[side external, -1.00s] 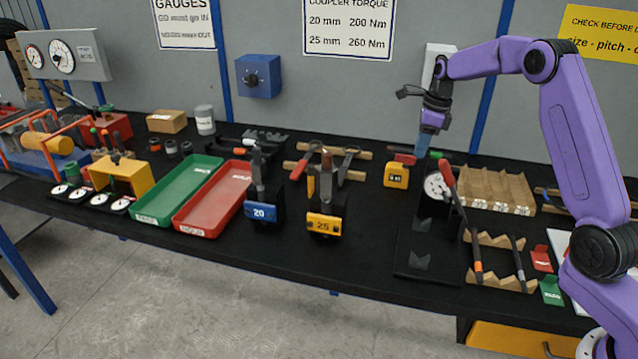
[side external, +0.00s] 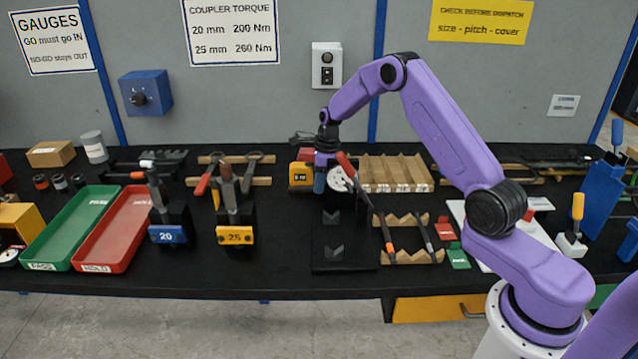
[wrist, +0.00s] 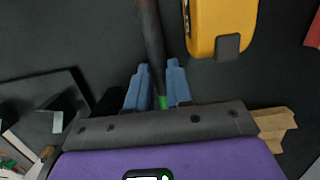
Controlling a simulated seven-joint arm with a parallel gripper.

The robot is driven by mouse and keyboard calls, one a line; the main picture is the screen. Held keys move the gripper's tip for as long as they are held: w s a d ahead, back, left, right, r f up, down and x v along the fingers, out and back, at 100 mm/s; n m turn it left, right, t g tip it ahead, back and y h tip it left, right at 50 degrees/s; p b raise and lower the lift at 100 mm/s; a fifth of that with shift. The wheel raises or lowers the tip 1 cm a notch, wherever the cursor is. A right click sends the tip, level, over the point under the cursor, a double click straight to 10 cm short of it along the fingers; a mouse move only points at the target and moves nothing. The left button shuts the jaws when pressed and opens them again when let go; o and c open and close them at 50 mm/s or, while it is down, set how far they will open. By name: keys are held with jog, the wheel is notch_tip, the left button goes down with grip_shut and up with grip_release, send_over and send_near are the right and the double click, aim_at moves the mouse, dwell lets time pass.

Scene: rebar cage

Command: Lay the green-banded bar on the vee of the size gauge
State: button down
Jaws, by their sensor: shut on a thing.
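My gripper (side external: 321,182) is shut on the green-banded bar, and its blue fingers also show in the wrist view (wrist: 157,68). The dark bar (wrist: 150,35) runs from between the fingers toward the top of the wrist view. Its green band (wrist: 163,102) is between the fingers, close to the palm. In the side view the held bar cannot be made out clearly. The size gauge has a white dial (side external: 341,179) and a black base with dark vees, one at the front (side external: 333,251). My gripper is beside the dial, behind the vees. A grey vee (wrist: 57,122) shows left in the wrist view.
A yellow tape measure (side external: 300,176) stands close left of my gripper. A red-handled tool (side external: 353,180) rises by the dial. A wooden rack (side external: 404,222) with bars lies right of the gauge, and a slotted wooden tray (side external: 394,174) behind.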

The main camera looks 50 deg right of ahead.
jog(key=shift+f, duration=0.35)
jog(key=c, duration=1)
grip_release()
jog(key=shift+r, duration=0.1)
jog(key=r, duration=0.7)
jog(key=s+d+r, duration=0.1)
jog(key=r, duration=0.3)
jog(key=shift+d+r, duration=0.1)
jog(key=shift+s+r, duration=0.1)
jog(key=shift+r, duration=0.3)
jog(key=shift+c, duration=1.3)
